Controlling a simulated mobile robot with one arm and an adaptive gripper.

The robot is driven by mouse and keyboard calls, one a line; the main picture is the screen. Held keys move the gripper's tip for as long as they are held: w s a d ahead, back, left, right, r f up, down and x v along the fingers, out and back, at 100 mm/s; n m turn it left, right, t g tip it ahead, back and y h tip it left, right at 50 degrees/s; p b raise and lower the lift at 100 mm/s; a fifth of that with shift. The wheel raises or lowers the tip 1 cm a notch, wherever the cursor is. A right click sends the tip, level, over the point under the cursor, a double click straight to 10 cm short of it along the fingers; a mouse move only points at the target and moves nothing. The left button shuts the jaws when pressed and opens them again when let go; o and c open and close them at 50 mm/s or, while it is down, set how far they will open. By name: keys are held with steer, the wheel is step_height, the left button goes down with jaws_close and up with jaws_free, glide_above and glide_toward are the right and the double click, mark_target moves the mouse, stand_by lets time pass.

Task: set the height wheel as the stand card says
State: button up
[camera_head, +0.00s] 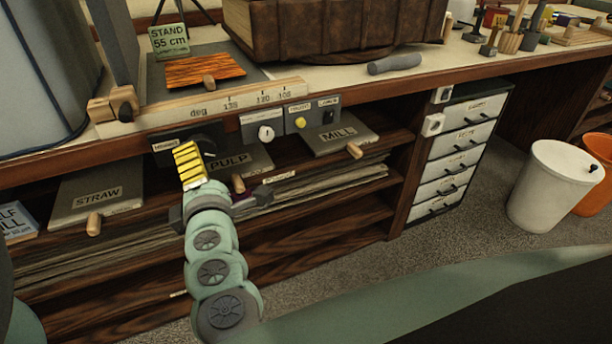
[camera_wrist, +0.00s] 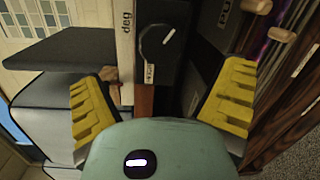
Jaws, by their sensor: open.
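The green stand card (camera_head: 169,41) stands at the back left of the bench and reads "STAND 55 cm", with a smaller line I cannot read. A round black knob (camera_wrist: 157,43) with a white pointer line sits on a dark panel under the bench edge. Its small label is too blurred to read surely, so I cannot confirm it is the height wheel. In the head view my gripper (camera_head: 190,165) partly covers that panel (camera_head: 178,141). In the wrist view my gripper (camera_wrist: 165,100) is open and empty, its yellow-padded fingers apart, with the knob ahead between them.
Right of the dark panel are a white dial (camera_head: 266,133), a yellow button (camera_head: 300,122) and a black switch (camera_head: 328,116). Boards marked STRAW (camera_head: 125,200), PULP (camera_head: 255,160) and MILL (camera_head: 355,143) lie below. A marked wooden rule (camera_head: 215,105) runs along the bench front.

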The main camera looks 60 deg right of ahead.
steer(key=shift+v, duration=1.8)
